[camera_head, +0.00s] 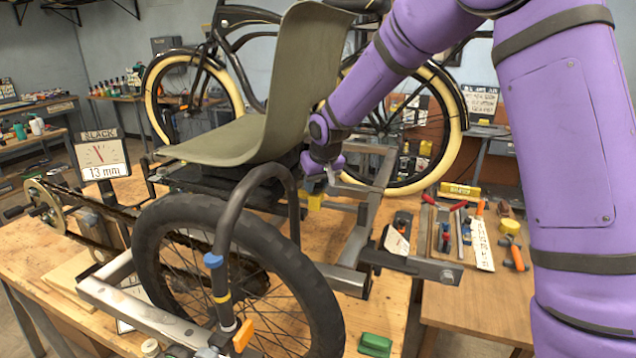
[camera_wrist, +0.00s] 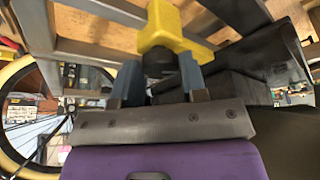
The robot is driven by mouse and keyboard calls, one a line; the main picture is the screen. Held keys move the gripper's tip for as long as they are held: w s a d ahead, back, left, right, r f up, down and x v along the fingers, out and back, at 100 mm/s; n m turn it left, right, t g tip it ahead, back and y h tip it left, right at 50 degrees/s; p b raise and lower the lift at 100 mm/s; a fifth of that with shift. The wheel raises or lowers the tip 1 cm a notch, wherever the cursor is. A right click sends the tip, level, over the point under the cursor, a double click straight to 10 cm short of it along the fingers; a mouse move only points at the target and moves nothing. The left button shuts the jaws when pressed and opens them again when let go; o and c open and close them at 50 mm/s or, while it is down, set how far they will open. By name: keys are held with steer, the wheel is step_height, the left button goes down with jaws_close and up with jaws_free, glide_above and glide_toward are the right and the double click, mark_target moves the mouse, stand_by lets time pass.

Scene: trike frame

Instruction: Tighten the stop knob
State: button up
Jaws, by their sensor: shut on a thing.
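My gripper (camera_head: 329,178) reaches down behind the seat of the trike frame, next to a yellow block (camera_head: 315,201) on the rail. In the wrist view, my gripper (camera_wrist: 158,88) has its two grey fingers shut on the sides of a dark round knob (camera_wrist: 158,62), apparently the stop knob. The knob sits against the yellow block (camera_wrist: 163,27). In the head view the knob is hidden by the gripper. How tight the knob is cannot be told.
The olive seat (camera_head: 235,135) stands close to the left of my gripper. A black wheel (camera_head: 190,225) and a bent grey tube (camera_head: 262,175) are in front. Metal rails (camera_head: 360,235) run on the right. Tools lie on the right bench. A gauge (camera_head: 102,158) reads 13 mm.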

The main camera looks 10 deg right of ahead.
steer(key=shift+a+m+h, duration=0.1)
steer(key=shift+m+h, duration=0.4)
steer(key=shift+m, duration=0.7)
steer(key=shift+f+m, duration=0.1)
steer(key=shift+m, duration=0.2)
steer(key=o, duration=0.9)
steer(key=shift+o, duration=0.2)
steer(key=v, duration=1.1)
